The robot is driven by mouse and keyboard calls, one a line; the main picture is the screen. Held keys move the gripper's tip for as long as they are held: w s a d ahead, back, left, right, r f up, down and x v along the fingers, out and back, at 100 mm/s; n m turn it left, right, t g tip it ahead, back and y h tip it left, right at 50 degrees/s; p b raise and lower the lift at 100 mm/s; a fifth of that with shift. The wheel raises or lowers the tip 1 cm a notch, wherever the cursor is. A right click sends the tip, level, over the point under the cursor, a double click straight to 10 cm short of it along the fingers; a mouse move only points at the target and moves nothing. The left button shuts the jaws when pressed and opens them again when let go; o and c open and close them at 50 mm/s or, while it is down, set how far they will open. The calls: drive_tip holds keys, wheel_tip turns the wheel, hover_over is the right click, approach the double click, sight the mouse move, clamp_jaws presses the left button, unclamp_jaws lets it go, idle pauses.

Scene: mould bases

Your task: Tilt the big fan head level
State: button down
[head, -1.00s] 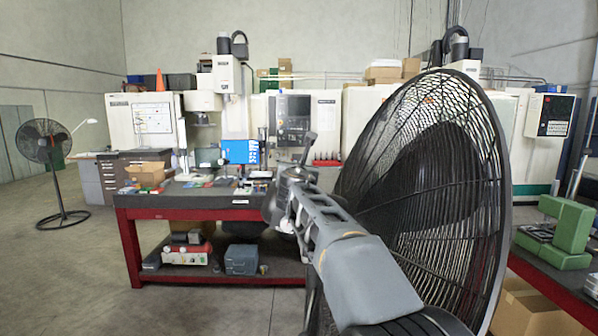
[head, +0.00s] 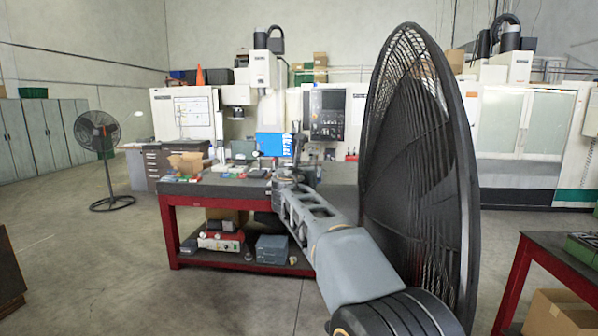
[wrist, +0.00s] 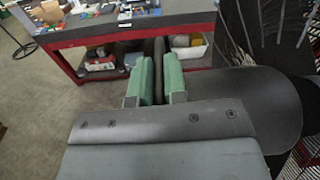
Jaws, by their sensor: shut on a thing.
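The big fan head (head: 420,160) stands large at the right of the head view, a black wire cage seen nearly edge-on, with its long axis close to upright. Part of it also shows at the upper right of the wrist view (wrist: 285,50). My gripper (wrist: 158,68) has green finger pads shut on a dark, narrow bar (wrist: 159,50) between them. I cannot tell how the bar joins the fan. In the head view my arm reaches left of the fan cage, and the fingers cannot be made out. The fan's stand is hidden.
A red-framed workbench (head: 240,195) with tools and boxes stands just beyond my arm. A smaller pedestal fan (head: 97,135) stands at the left. Another red bench (head: 550,260) is at the lower right. White machines line the back. The floor at left is mostly clear.

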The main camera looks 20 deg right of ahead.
drive_tip(key=shift+d, duration=0.1)
drive_tip(key=c, duration=1.3)
unclamp_jaws()
drive_tip(key=shift+d+r, duration=0.1)
drive_tip(key=shift+d, duration=0.1)
drive_tip(key=shift+o, duration=0.7)
drive_tip(key=shift+a, duration=0.2)
drive_tip(key=shift+s, duration=0.1)
drive_tip(key=shift+s+a, duration=0.15)
drive_tip(key=shift+s, duration=0.1)
drive_tip(key=b+v, duration=0.3)
drive_tip(key=v, duration=1)
drive_tip(key=shift+b, duration=0.4)
drive_tip(key=shift+a, duration=0.1)
